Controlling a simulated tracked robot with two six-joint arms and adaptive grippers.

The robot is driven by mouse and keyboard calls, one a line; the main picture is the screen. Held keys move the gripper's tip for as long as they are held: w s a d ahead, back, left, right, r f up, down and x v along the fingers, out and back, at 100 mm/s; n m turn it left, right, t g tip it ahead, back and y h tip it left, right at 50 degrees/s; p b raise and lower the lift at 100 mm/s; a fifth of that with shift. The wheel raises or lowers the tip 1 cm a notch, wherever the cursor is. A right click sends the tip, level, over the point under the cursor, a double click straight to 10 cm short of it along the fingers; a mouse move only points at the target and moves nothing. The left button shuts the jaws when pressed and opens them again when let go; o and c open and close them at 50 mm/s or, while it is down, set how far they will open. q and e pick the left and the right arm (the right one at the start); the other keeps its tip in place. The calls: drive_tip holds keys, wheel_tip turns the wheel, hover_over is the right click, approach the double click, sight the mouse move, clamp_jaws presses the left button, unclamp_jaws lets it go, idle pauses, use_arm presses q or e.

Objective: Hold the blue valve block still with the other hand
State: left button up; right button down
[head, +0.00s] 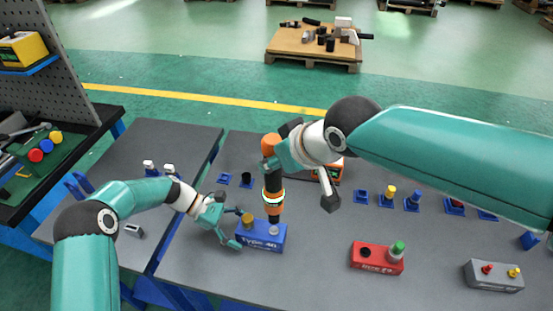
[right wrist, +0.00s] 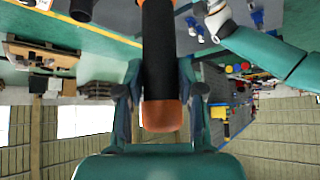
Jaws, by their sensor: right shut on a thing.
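The blue valve block (head: 262,237), marked "Type 40", sits on the grey table, with a brass-coloured knob (head: 247,220) on its left part. My left gripper (head: 236,228) is at the block's left end with its fingers apart; whether they touch the block I cannot tell. My right gripper (head: 281,152) is shut on an upright orange and black driver tool (head: 272,182). The tool's lower end is at the top of the block's right part; the exact contact is hidden. In the right wrist view the tool (right wrist: 160,70) lies between the fingers.
A red block (head: 372,258) with a green knob and a grey block (head: 490,277) stand to the right on the table. Several small blue holders (head: 361,197) stand behind. A pegboard (head: 85,50) and tool tray (head: 38,150) are at left. The front middle is clear.

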idle(0.3)
use_arm(q)
drive_tip(key=v, duration=1.2)
drive_tip(key=shift+w+f, duration=0.1)
drive_tip(key=shift+a, duration=0.1)
